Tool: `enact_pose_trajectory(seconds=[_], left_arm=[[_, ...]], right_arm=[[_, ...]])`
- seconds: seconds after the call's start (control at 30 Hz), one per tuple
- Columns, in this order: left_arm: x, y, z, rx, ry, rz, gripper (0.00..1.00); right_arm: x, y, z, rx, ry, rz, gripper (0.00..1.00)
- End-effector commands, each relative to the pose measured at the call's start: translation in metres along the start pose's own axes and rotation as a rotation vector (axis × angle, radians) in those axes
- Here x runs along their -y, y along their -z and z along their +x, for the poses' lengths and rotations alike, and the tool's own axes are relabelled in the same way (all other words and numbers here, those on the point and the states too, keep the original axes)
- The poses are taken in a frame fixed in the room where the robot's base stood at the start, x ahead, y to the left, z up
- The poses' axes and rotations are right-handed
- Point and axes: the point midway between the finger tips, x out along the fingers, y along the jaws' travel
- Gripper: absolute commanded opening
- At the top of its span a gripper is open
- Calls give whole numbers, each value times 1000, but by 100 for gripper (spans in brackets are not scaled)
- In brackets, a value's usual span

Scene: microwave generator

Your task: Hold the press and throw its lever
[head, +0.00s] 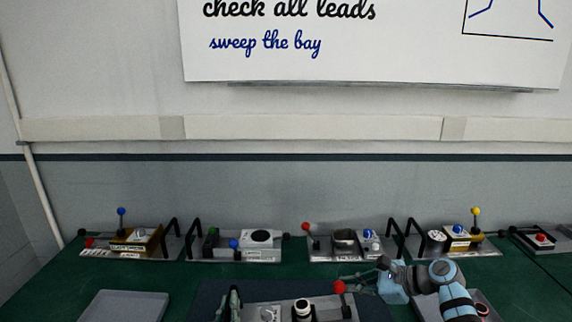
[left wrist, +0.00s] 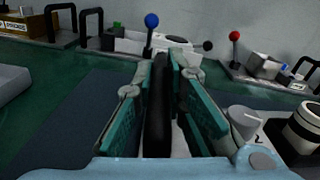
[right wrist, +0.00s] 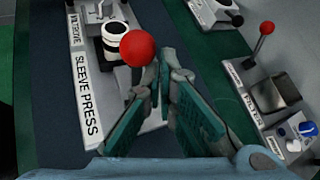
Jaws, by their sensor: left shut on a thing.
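The sleeve press (head: 285,313) is a grey plate at the bottom middle of the head view, with its "SLEEVE PRESS" label (right wrist: 87,95) in the right wrist view. My left gripper (head: 234,299) is shut on its black bar handle (left wrist: 158,115), which stands between the teal pads. The lever's red ball (head: 339,287) is at the press's right end; it also shows in the right wrist view (right wrist: 137,48). My right gripper (right wrist: 166,72) has its fingertips close together, just beside the ball, which is not between the pads. The lever's rod is mostly hidden.
A device with a red-ball lever (head: 306,227) and one with a blue ball (head: 234,244) stand behind the press. More devices line the back of the green table. A grey tray (head: 125,306) lies at the left. Green table shows between them.

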Motion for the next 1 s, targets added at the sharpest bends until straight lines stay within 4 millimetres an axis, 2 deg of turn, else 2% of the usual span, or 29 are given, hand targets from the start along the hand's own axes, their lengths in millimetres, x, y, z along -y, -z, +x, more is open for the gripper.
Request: enact_pose_trajectory(seconds=[0.03, 0.13, 0.23, 0.5, 0.63, 0.73, 1.0], left_arm=[[0, 9, -3, -22, 2, 0, 0], [0, 9, -3, -23, 2, 0, 0], [0, 10, -3, -23, 2, 0, 0], [-3, 9, -3, -21, -1, 0, 0], [-2, 8, -3, -19, -1, 0, 0], [-2, 8, -2, -18, 0, 1, 0], [-1, 7, -2, -15, 1, 0, 0]], right_arm=[[0, -1, 0, 3, 1, -1, 0], [1, 0, -2, 2, 2, -1, 0], [0, 0, -14, 2, 3, -2, 0], [-1, -1, -86, -1, 2, -5, 0], [-2, -1, -111, 0, 1, -4, 0], [-2, -1, -120, 1, -1, -3, 0], [-2, -1, -122, 1, 1, -2, 0]])
